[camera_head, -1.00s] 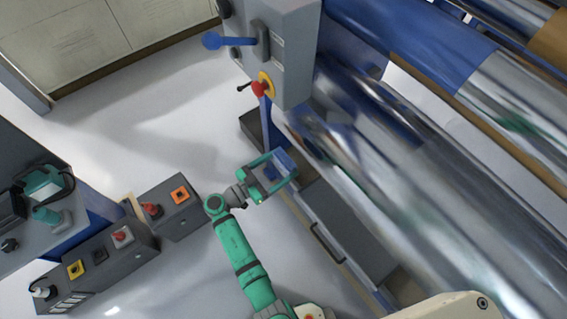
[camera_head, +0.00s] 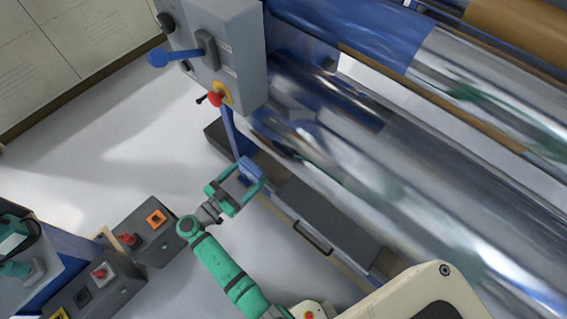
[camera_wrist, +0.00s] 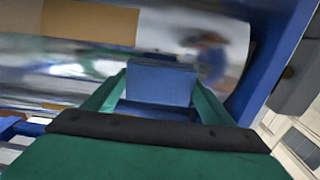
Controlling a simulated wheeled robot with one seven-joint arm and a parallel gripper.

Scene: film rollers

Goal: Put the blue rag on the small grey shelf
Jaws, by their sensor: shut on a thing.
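My gripper (camera_head: 250,177) is shut on the blue rag (camera_head: 248,167), beside the rollers and above the floor. In the wrist view the rag (camera_wrist: 160,82) is a folded blue block between the two green fingers (camera_wrist: 155,100). A flat grey surface with a handle on its front, apparently the small grey shelf (camera_head: 328,218), lies below the rollers, to the right of my gripper in the head view. The rag appears apart from it. The shelf cannot be made out in the wrist view.
Large shiny rollers (camera_head: 400,170) run close beside and above the grey surface. A grey control box (camera_head: 225,45) with a blue lever (camera_head: 175,56) and red knob (camera_head: 214,98) stands behind my gripper. Button boxes (camera_head: 150,235) are at lower left. Pale floor (camera_head: 110,150) is clear.

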